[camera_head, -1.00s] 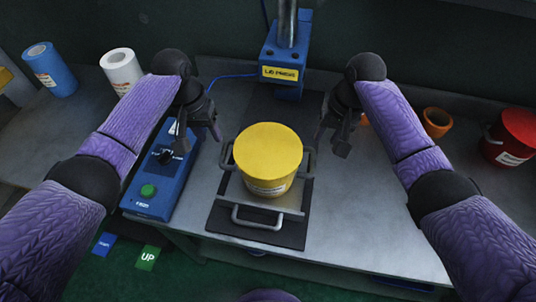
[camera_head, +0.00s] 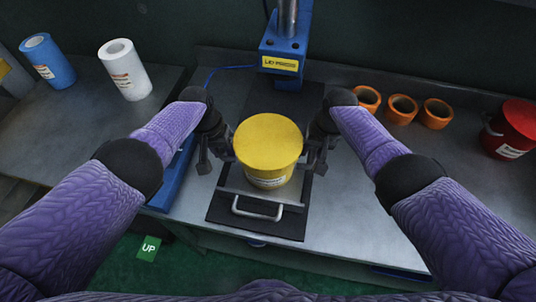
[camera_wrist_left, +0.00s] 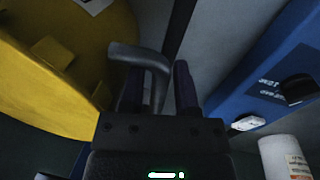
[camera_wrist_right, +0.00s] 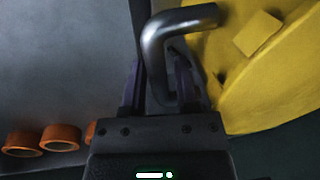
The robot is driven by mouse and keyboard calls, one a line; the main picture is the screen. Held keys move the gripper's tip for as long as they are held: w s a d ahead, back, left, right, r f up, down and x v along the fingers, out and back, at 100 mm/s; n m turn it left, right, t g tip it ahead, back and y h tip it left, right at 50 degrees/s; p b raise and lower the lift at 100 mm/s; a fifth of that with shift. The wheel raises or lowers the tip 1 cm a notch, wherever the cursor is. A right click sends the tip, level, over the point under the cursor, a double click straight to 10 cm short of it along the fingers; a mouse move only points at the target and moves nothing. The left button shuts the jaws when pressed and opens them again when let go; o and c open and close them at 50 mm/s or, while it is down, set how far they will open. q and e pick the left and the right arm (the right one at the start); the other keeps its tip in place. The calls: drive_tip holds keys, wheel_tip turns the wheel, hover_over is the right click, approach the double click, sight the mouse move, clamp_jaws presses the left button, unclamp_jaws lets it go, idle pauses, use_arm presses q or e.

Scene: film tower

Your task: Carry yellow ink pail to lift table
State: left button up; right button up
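The yellow ink pail (camera_head: 268,145) stands upright with its lid on, on a metal carrier (camera_head: 262,192) over a dark plate (camera_head: 225,212) on the workbench. My left gripper (camera_head: 217,160) is at the pail's left side. In the left wrist view its fingers (camera_wrist_left: 158,88) stand apart around a bent metal handle (camera_wrist_left: 140,55). My right gripper (camera_head: 318,160) is at the pail's right side, its fingers (camera_wrist_right: 160,85) apart around the other handle (camera_wrist_right: 170,30). I see no clear grip on either handle. I cannot identify the lift table in view.
A blue press (camera_head: 284,55) stands behind the pail. A blue control box (camera_head: 172,178) is left, partly hidden by my arm. White (camera_head: 125,70) and blue (camera_head: 47,62) rolls stand at left. Orange rings (camera_head: 401,108) and a red pail (camera_head: 512,130) are right. A green UP marker (camera_head: 149,248) lies below.

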use_arm(q)
clamp_jaws()
use_arm(e)
clamp_jaws()
use_arm(q)
drive_tip(key=shift+r, duration=0.1)
use_arm(e)
drive_tip(key=shift+r, duration=0.1)
idle(1.0)
